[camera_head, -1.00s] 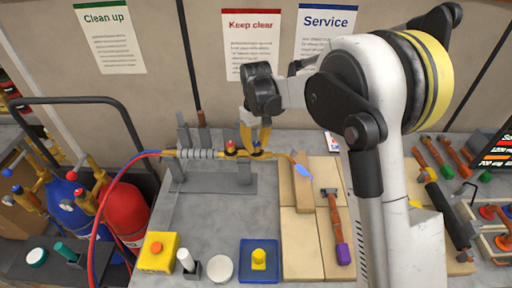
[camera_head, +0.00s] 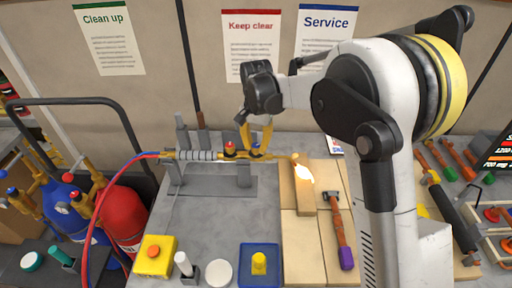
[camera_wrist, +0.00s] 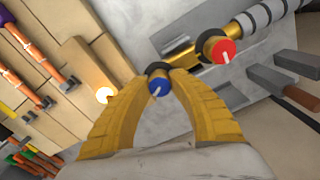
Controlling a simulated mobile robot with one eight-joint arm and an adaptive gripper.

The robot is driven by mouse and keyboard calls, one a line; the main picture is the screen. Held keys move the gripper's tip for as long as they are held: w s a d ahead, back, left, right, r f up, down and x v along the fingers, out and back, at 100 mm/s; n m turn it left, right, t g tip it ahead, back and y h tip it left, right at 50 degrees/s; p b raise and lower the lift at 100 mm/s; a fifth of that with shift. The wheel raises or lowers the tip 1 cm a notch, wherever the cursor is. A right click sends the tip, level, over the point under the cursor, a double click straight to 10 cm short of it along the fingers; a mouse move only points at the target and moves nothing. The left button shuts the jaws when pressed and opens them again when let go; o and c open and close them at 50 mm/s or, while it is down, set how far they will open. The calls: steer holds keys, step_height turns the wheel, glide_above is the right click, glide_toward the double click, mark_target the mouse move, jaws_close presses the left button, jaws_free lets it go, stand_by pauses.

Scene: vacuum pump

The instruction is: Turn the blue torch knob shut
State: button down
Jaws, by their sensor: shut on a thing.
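The brass torch (camera_head: 190,154) with a grey ribbed grip lies across a grey stand on the bench in the head view. Its red knob (camera_head: 230,147) shows left of my gripper; it also shows in the wrist view (camera_wrist: 219,49). A bright yellow-orange flame (camera_head: 303,173) burns at the torch tip. My gripper (camera_head: 257,150) reaches down at the torch, its yellow fingers closed around the blue knob (camera_wrist: 157,87). The fingertips meet at the knob in the wrist view (camera_wrist: 158,76). The white mark on the knob's face points down and left there. The knob is mostly hidden in the head view.
Wooden boards (camera_head: 303,250) and a hammer (camera_head: 339,230) lie right of the stand. A yellow button box (camera_head: 154,249), a white disc (camera_head: 219,273) and a blue tray (camera_head: 244,279) stand in front. Red and blue hoses (camera_head: 98,215) run left to gas cylinders (camera_head: 122,213).

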mark_target(257, 145)
steer(key=m, duration=0.4)
steer(key=shift+m, duration=0.3)
steer(key=shift+d, duration=0.1)
stand_by(0.4)
steer(key=c, duration=1.1)
jaws_free()
steer(key=shift+r, duration=0.1)
step_height(257, 145, up, 12)
steer(key=shift+b, duration=0.3)
